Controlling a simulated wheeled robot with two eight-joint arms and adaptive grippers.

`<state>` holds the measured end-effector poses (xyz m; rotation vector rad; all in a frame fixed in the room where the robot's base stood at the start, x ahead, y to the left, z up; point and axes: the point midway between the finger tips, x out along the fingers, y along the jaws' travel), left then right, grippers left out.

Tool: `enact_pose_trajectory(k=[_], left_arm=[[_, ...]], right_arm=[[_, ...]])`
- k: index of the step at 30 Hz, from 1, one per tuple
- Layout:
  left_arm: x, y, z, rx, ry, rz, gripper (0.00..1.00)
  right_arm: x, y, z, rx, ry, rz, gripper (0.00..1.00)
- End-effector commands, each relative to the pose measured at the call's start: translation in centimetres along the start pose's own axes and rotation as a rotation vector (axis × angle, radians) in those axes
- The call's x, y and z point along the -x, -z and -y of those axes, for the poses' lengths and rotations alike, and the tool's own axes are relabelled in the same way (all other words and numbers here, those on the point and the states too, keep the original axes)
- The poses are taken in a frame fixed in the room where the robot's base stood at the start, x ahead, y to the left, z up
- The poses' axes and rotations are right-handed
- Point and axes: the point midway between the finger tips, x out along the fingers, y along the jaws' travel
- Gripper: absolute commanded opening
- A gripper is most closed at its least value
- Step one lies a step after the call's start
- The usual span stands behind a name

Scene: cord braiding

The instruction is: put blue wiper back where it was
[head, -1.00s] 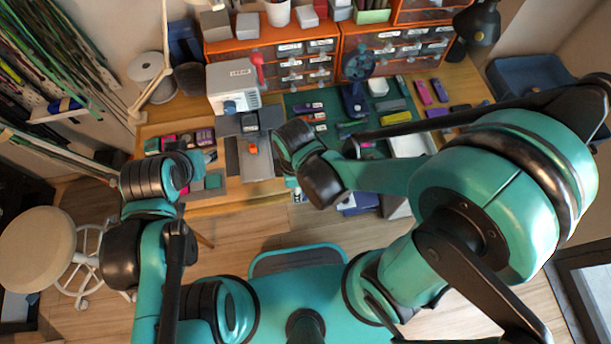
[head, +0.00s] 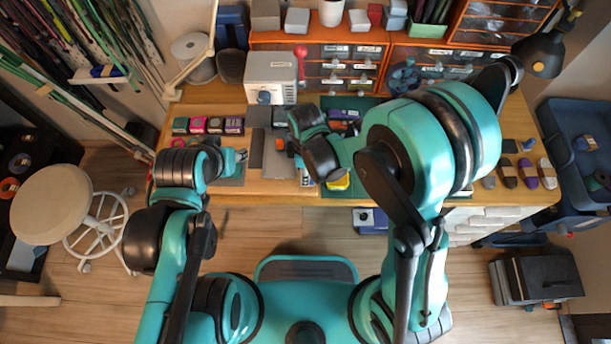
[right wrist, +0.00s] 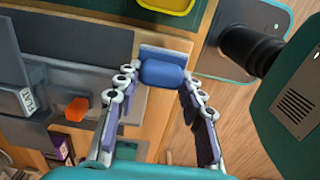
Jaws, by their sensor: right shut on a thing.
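The blue wiper (right wrist: 163,73) shows in the right wrist view as a rounded blue block with a flatter blue-grey part behind it. My right gripper (right wrist: 162,80) is shut on it, with the wiper between the two fingertips near the wooden bench edge. I cannot tell whether it touches the bench. In the head view my right wrist and forearm hide the wiper. My left gripper (head: 240,156) is over the left front of the bench, apart from the wiper; its fingers are too small to judge.
Orange drawer units (head: 338,68) and a grey machine (head: 270,76) stand at the back of the bench. An orange block (right wrist: 77,108) lies left of the wiper. A yellow-rimmed tray (right wrist: 180,5) is beyond it. A stool (head: 52,203) stands left; a blue bin (head: 580,150) stands right.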

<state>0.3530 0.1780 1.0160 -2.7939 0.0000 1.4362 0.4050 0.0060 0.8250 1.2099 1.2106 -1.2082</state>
Motion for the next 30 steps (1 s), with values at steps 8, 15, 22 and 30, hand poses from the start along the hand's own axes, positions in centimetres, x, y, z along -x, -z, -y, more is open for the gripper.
enact_pose_trajectory(k=[8,15,22,30], left_arm=[[-1.1,-0.8,0.0,0.0,0.0,0.0,0.4],[-1.3,-1.0,0.0,0.0,0.0,0.0,0.4],[-1.3,-1.0,0.0,0.0,0.0,0.0,0.4],[-1.1,-0.8,0.0,0.0,0.0,0.0,0.4]], right_arm=[[-2.8,0.0,0.0,0.0,0.0,0.0,0.02],[-3.0,0.0,0.0,0.0,0.0,0.0,0.02],[-3.0,0.0,0.0,-0.001,0.0,0.0,0.59],[-2.7,0.0,0.0,-0.001,0.0,0.0,0.59]])
